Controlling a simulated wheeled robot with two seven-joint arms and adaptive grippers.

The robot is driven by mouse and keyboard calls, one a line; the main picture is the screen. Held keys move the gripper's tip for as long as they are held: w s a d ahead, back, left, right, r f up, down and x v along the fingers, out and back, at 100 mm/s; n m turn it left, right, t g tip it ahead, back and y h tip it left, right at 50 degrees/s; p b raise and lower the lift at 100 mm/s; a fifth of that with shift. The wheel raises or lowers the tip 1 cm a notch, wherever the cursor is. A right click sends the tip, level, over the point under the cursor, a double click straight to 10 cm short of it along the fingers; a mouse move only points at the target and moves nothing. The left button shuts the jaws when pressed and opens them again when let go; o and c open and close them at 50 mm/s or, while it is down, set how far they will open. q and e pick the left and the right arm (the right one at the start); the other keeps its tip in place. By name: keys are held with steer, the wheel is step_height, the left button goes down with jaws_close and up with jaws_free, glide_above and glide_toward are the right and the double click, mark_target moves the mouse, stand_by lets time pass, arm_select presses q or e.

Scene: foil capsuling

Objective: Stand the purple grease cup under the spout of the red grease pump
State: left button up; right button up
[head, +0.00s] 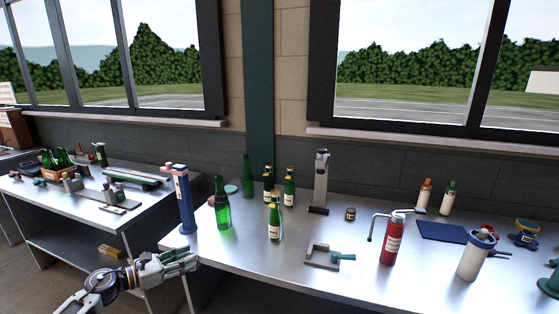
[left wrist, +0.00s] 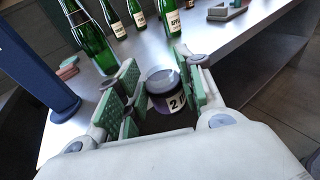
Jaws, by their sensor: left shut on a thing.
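My left gripper (head: 180,262) is in front of the bench's near left edge, below the blue post. In the left wrist view its green-padded fingers (left wrist: 160,88) are shut on the purple grease cup (left wrist: 162,102), which has a grey top and a white label with dark figures. The cup cannot be made out in the head view. The red grease pump (head: 390,243) stands on the bench right of centre, with a white label. Its spout (head: 371,227) reaches out to the left and bends down. My right gripper is not in view.
Between gripper and pump stand a blue post (head: 181,200), green bottles (head: 222,205), labelled bottles (head: 274,220) and a grey bracket (head: 321,256). A small dark jar (head: 350,214) is behind. A white canister (head: 474,259) stands right of the pump. The bench beneath the spout looks clear.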

arm_select(q)
steer(key=s+f+n+t+y, duration=0.5)
steer(key=s+f, duration=0.5)
steer(key=s, duration=0.4)
steer(key=shift+n+y, duration=0.7)
steer(key=shift+y, duration=0.5)
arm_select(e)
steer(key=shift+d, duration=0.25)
arm_select(q)
steer(key=shift+s, duration=0.1)
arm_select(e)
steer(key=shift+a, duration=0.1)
arm_select(q)
steer(key=shift+d+f, duration=0.15)
steer(key=shift+d, duration=0.05)
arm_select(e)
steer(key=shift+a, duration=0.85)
arm_select(q)
steer(key=shift+d, duration=0.1)
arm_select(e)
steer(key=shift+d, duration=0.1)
